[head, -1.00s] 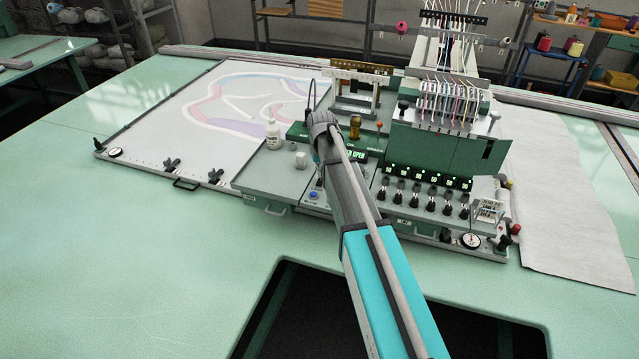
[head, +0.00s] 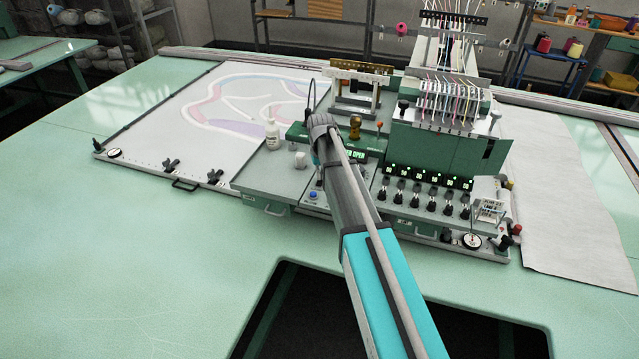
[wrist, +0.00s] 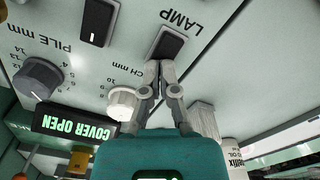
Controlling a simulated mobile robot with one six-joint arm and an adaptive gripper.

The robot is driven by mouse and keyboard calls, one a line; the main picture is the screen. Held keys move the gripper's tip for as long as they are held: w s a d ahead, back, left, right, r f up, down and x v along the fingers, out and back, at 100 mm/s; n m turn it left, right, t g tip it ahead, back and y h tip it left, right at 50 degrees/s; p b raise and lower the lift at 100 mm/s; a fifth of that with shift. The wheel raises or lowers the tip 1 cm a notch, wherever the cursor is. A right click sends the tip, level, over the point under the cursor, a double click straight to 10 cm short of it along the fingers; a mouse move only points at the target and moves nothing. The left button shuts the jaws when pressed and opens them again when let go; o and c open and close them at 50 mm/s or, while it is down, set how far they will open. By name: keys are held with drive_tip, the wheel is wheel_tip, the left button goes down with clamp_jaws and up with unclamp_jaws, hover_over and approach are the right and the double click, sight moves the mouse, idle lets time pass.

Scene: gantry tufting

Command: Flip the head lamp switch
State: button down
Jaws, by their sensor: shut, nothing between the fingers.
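The lamp switch (wrist: 166,44) is a dark rocker in a pale frame, beside the printed word LAMP, at the top middle of the wrist view. My gripper (wrist: 162,64) is shut and empty, with its fingertips at the near edge of the rocker. I cannot tell whether they touch it. In the head view my arm covers the switch and the gripper.
A second rocker (wrist: 97,20), a dark PILE knob (wrist: 38,79), a white CH knob (wrist: 123,103) and a lit COVER OPEN display (wrist: 74,124) surround the switch. A white bottle (head: 272,134) stands left of my arm in the head view.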

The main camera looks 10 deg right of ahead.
drive_tip(key=shift+f, duration=0.2)
drive_tip(key=shift+r, duration=0.2)
drive_tip(key=shift+r+p, duration=3.35)
drive_tip(key=s+f+b, duration=0.4)
drive_tip(key=s, duration=0.9)
drive_tip(key=s+f+b, duration=0.4)
drive_tip(key=s, duration=1)
drive_tip(key=shift+s+a+f+b, duration=0.25)
drive_tip(key=shift+a+f+b, duration=0.1)
drive_tip(key=shift+a, duration=0.05)
